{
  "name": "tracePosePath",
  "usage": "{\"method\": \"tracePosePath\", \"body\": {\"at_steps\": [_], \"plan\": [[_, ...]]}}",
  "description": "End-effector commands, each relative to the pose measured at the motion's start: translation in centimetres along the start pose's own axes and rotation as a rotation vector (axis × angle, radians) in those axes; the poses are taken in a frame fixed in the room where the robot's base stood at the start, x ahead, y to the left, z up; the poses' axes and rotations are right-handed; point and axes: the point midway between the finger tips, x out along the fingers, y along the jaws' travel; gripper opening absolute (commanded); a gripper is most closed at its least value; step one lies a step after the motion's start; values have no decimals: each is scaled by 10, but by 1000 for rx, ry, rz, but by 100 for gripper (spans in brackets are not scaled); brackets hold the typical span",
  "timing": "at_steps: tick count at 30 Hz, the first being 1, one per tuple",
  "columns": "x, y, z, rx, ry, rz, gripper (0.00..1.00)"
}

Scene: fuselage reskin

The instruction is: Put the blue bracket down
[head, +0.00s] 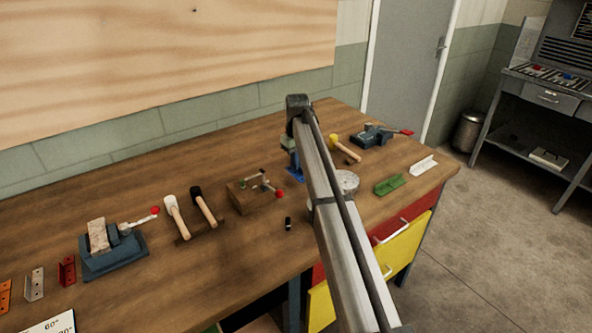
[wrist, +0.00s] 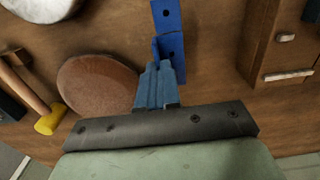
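The blue bracket (wrist: 168,18) is a bent angle piece with holes, seen at the top centre of the wrist view. My gripper (wrist: 157,85) has its blue-grey fingers close together on the bracket's near flange. In the head view, my gripper (head: 290,148) points down over the back middle of the bench, and the blue bracket (head: 295,174) shows just below it, at or close to the bench top. My arm partly hides this spot. Whether the bracket touches the wood cannot be told.
A wooden block with toggle clamps (head: 255,193) stands left of the bracket. A round brown disc (wrist: 98,85) and a yellow mallet (wrist: 50,120) lie on the other side. Green (head: 390,184) and white (head: 423,165) brackets lie near the right edge. A vise (head: 112,252) stands at left.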

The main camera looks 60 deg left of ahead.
Motion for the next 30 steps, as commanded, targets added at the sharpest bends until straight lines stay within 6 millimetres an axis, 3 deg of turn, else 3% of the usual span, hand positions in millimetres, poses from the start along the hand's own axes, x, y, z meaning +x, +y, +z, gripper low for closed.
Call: {"method": "tracePosePath", "body": {"at_steps": [9,21,30], "plan": [[33,0,0,0,0,0,0],[37,0,0,0,0,0,0],[36,0,0,0,0,0,29]]}}
